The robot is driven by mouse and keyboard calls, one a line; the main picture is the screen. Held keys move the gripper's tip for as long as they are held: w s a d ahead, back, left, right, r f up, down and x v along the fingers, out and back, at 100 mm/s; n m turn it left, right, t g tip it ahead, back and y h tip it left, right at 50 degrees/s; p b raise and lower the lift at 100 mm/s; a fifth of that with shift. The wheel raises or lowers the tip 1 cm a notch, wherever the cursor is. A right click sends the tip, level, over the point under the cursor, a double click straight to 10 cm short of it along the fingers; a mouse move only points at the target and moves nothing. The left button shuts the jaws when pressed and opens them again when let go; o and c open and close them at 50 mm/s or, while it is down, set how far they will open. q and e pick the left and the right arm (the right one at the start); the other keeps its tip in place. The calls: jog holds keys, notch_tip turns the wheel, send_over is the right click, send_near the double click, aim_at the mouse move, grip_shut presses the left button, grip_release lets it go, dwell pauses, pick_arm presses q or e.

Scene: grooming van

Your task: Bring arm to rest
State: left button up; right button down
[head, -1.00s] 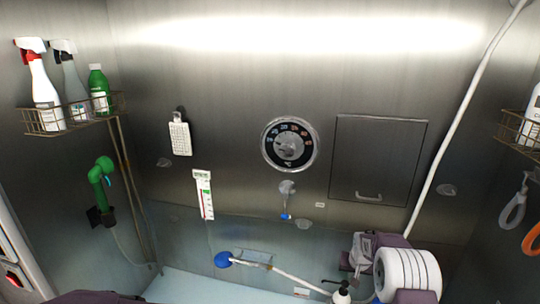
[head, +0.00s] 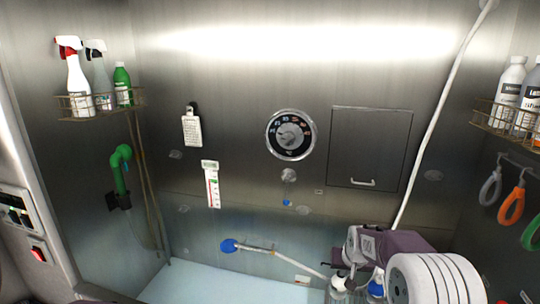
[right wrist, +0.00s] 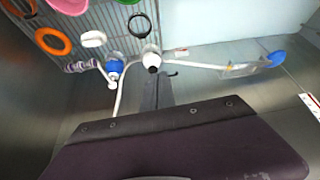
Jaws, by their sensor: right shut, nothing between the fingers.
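My right arm comes in at the lower right of the head view, with purple and white links. Its gripper (head: 340,266) is small there, low in front of the back wall, shut with nothing held. In the right wrist view a dark grey finger part (right wrist: 157,92) shows beyond a large purple part of my own arm, which fills the bottom. My left gripper is not in view.
A wand with a blue head (head: 229,246) lies low along the back wall. A wire shelf (head: 75,112) with bottles is at left, another rack (head: 490,115) at right with hanging loops (head: 512,205). A green sprayer (head: 121,165) hangs at left.

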jog(key=s+a+f+g+b, duration=0.1)
jog(key=s+f, duration=0.2)
jog(key=s, duration=0.6)
jog(key=s+a+f+n+g+b, duration=0.1)
jog(key=s+a+f+g, duration=0.1)
jog(key=s, duration=0.8)
jog(key=s+a+f+g+b, duration=0.1)
jog(key=s+f, duration=0.3)
jog(key=s, duration=0.6)
jog(key=shift+a+f+n+y, duration=0.15)
jog(key=shift+a+n+y, duration=0.15)
jog(key=shift+a+y, duration=0.15)
